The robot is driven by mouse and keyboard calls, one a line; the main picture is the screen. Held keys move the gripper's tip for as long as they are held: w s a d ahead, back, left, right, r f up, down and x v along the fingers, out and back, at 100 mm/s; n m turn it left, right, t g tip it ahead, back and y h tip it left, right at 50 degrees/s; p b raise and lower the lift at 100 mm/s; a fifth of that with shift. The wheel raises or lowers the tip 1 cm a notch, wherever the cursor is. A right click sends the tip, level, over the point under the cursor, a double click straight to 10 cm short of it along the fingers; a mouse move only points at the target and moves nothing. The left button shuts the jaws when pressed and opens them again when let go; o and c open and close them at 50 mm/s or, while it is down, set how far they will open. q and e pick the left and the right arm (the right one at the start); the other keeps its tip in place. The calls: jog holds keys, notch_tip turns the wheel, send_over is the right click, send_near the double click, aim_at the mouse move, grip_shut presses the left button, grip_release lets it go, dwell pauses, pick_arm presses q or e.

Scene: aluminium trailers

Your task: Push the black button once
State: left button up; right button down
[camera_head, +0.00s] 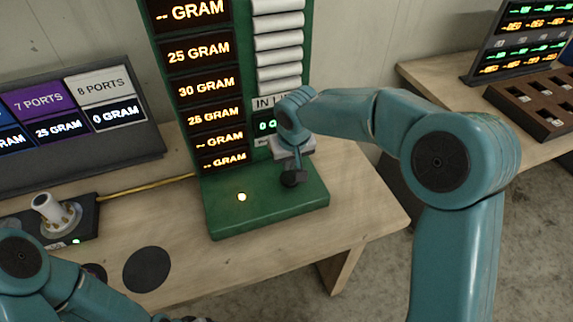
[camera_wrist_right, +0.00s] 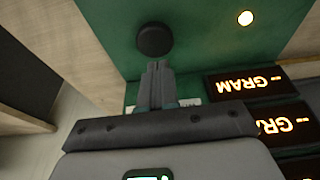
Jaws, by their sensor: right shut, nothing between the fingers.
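The round black button (camera_wrist_right: 154,39) sits on the green panel's base (camera_head: 265,215). In the head view the dark button (camera_head: 291,179) is partly covered by my right gripper (camera_head: 296,165). In the right wrist view my right gripper's fingers (camera_wrist_right: 158,68) are shut with nothing between them. Their tips point at the button and appear just short of it in the picture; whether they touch cannot be told. My left arm comes in at the lower left, with only a dark bit of its end at the bottom edge; its jaws cannot be made out.
A small lit yellow light (camera_head: 241,197) is on the green base, left of the button. Lit GRAM displays (camera_head: 202,84) stand upright behind. A ports display (camera_head: 62,112) and a device with a pale knob (camera_head: 57,214) are at left. A black disc (camera_head: 147,269) lies on the table.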

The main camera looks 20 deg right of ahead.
jog(key=v, duration=0.9)
jog(key=shift+s+f, duration=0.1)
dwell(2.5)
